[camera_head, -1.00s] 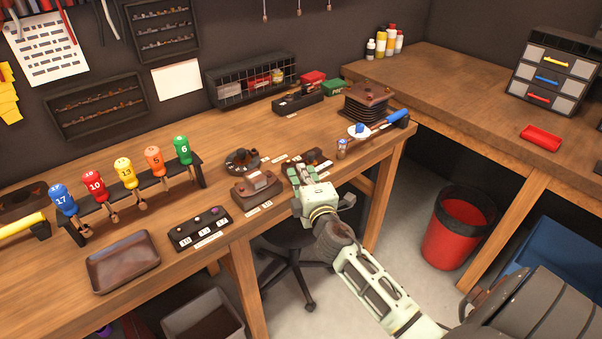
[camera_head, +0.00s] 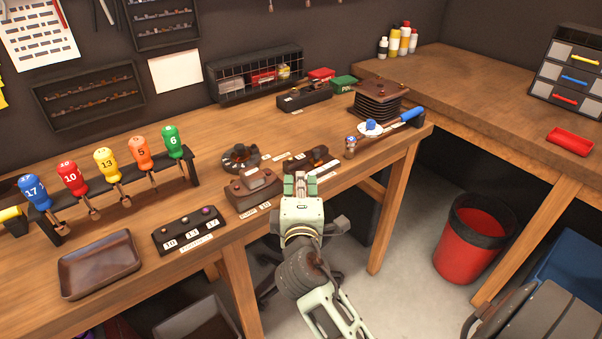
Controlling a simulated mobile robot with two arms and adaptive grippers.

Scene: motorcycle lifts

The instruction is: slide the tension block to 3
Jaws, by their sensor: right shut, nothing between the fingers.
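My right gripper (camera_head: 300,182) reaches in from the bottom over the front edge of the left bench. My left gripper is not in view.
A brown box with buttons (camera_head: 253,186) is close left of the gripper, with a dark dial (camera_head: 240,157) behind. A blue-handled tool (camera_head: 404,117) and stacked dark plates (camera_head: 380,101) are to the right. Numbered screwdrivers (camera_head: 108,163) stand left.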

